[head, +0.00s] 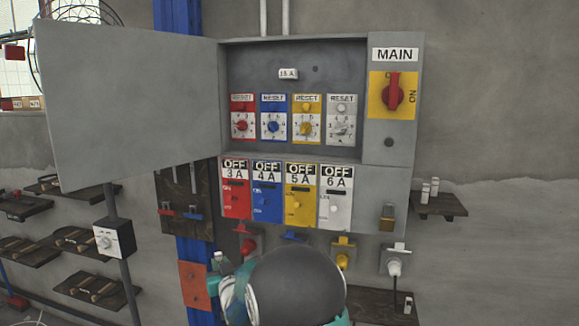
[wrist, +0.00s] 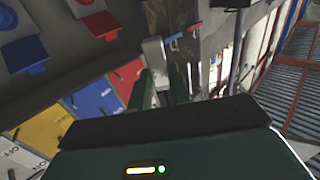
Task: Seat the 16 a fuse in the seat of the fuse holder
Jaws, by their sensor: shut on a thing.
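My gripper (wrist: 160,82) is shut on a pale grey-white block (wrist: 153,52), which looks like the fuse; no rating can be read on it. In the head view the gripper (head: 217,268) is low, below the cabinet and left of my arm's dark round link, with a small pale piece (head: 223,256) at its tip. A small white plate (head: 288,74), marked with what looks like 15 A or 16 A, sits on the cabinet's upper back panel. It may belong to the fuse holder; no seat opening is clear. The held block is well apart from it.
The grey cabinet (head: 230,62) has its door (head: 130,100) swung open to the left. Coloured RESET dials, OFF switches and a red MAIN switch (head: 393,92) fill its front. A right shelf (head: 440,207) bears small white pieces. Plugs hang below; tool shelves (head: 25,250) stand left.

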